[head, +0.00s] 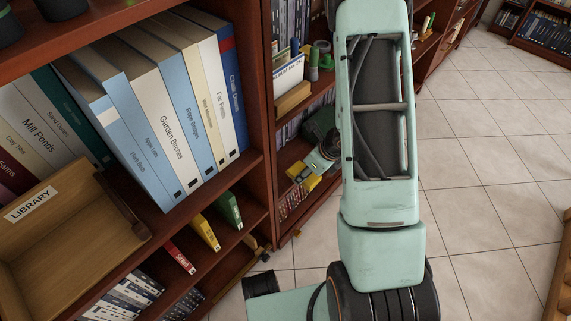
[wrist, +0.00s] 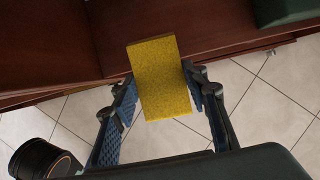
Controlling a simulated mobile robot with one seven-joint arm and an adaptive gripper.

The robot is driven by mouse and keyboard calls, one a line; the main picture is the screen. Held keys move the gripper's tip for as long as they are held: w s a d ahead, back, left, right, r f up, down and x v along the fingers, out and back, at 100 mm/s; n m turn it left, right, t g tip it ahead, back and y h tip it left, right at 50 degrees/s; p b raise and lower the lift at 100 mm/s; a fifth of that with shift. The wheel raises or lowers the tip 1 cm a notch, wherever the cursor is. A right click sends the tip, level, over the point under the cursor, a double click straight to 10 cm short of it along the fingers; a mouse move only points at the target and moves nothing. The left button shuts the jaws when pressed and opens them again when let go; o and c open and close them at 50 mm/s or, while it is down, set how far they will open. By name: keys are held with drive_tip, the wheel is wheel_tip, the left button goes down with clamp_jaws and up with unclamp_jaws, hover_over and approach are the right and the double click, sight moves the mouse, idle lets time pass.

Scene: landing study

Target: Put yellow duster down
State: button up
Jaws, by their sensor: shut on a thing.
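The yellow duster (wrist: 160,78) is a flat, rough-faced yellow block in the wrist view. My gripper (wrist: 161,82) is shut on it, one blue finger at each long side. In the head view the duster (head: 304,183) is small and partly hidden, at the tip of my gripper (head: 313,172) beside the far bookcase. In the wrist view the duster overlaps a dark red-brown wooden board, with floor tiles beyond; I cannot tell whether it touches the wood.
A near bookcase holds large books (head: 165,130) and a wooden LIBRARY tray (head: 75,235). Small red (head: 178,257), yellow (head: 205,232) and green (head: 228,210) items stand on a lower shelf. The far bookcase holds a green tape roll (head: 326,60). Tiled floor (head: 490,150) is open at right.

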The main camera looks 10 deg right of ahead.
hover_over(282, 169)
drive_tip(key=s+d, duration=0.1)
drive_tip(key=s, duration=0.1)
drive_tip(key=shift+w+d+p, duration=0.1)
drive_tip(key=shift+d+p, duration=0.05)
drive_tip(key=shift+p, duration=0.3)
drive_tip(key=shift+w+f+b, duration=0.2)
drive_tip(key=shift+f+b, duration=0.8)
drive_tip(key=shift+f, duration=0.8)
drive_tip(key=shift+f, duration=0.2)
drive_tip(key=o, duration=1.2)
drive_tip(key=shift+r, duration=0.1)
drive_tip(key=shift+r, duration=0.1)
drive_tip(key=p+v, duration=0.2)
drive_tip(key=v, duration=0.4)
drive_tip(key=shift+r+p, duration=0.2)
drive_tip(key=shift+p, duration=0.2)
drive_tip(key=shift+s+r, duration=0.25)
drive_tip(key=shift+r, duration=0.25)
drive_tip(key=shift+d, duration=0.1)
